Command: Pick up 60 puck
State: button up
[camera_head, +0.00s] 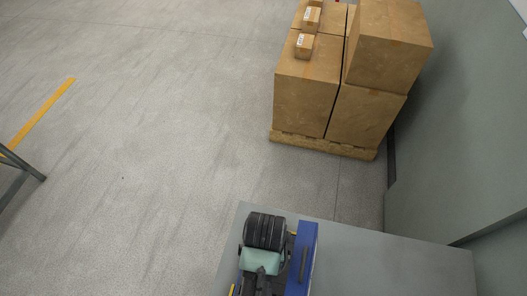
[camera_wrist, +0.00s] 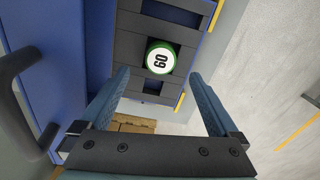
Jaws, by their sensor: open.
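The 60 puck (camera_wrist: 160,59) shows in the wrist view as a round white disc with a green rim and a black "60", which reads sideways. It sits in a square opening of a dark slotted holder (camera_wrist: 130,48). My gripper (camera_wrist: 158,77) is open. Its two blue fingers stand apart, one to the lower left and one to the lower right of the puck, with nothing between them that I can see held. I cannot tell the exact height gap. In the head view my arm hides the puck.
A blue panel (camera_wrist: 62,75) with a dark handle (camera_wrist: 22,90) lies left of the holder. In the head view a blue part (camera_head: 302,258) stands on a grey surface (camera_head: 395,262). Cartons (camera_head: 307,85) on a pallet (camera_head: 322,147) stand beyond. Open floor (camera_head: 150,130) lies left.

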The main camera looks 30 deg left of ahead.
jog(key=shift+s+f+p, duration=0.15)
jog(key=shift+f+p, duration=0.3)
jog(key=shift+f, duration=2.3)
jog(key=c, duration=1.5)
jog(key=shift+r, duration=0.1)
jog(key=shift+c, duration=0.2)
